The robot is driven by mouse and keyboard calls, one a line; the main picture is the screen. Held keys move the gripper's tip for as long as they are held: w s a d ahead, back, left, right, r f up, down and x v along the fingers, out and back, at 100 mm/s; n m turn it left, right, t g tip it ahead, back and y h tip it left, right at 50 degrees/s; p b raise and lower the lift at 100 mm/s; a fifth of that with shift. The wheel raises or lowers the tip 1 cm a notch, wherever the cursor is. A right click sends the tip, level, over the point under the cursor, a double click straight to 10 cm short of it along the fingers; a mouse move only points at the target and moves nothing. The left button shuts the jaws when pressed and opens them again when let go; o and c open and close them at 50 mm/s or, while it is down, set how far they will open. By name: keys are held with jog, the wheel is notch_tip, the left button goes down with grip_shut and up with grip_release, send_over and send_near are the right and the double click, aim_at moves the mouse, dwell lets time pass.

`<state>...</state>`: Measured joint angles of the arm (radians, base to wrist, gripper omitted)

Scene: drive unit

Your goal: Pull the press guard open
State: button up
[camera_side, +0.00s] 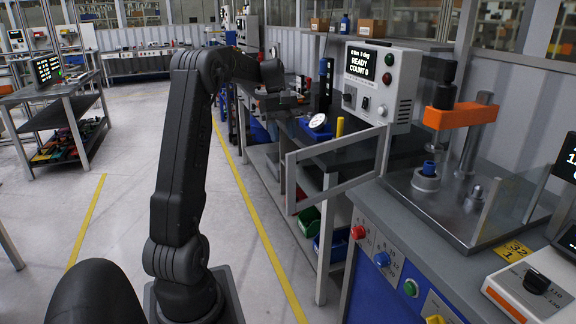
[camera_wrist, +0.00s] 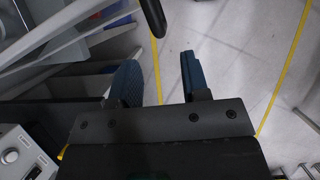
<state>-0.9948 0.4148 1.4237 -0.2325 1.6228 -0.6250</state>
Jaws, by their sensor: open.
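The press (camera_side: 460,115), with an orange crosshead and a dark ram, stands on the bench at the right of the side view. A clear guard panel (camera_side: 487,212) stands upright at its front; how far it is open I cannot tell. A grey rectangular bar frame (camera_side: 335,143) stands left of the press; I cannot tell whether it belongs to the guard. My gripper shows in the wrist view (camera_wrist: 160,82), with two blue fingers apart and nothing between them. In the side view my arm ends well left of the press, apart from the guard.
A control box (camera_side: 381,80) reading READY, COUNT 0 stands between my arm and the press. A white dial gauge (camera_side: 318,122) and a yellow cylinder (camera_side: 340,127) are on the back bench. A panel of buttons (camera_side: 383,259) lines the near bench front.

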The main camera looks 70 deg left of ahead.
aim_at(288, 164)
jog(key=x, duration=0.9)
grip_shut()
dwell(0.4)
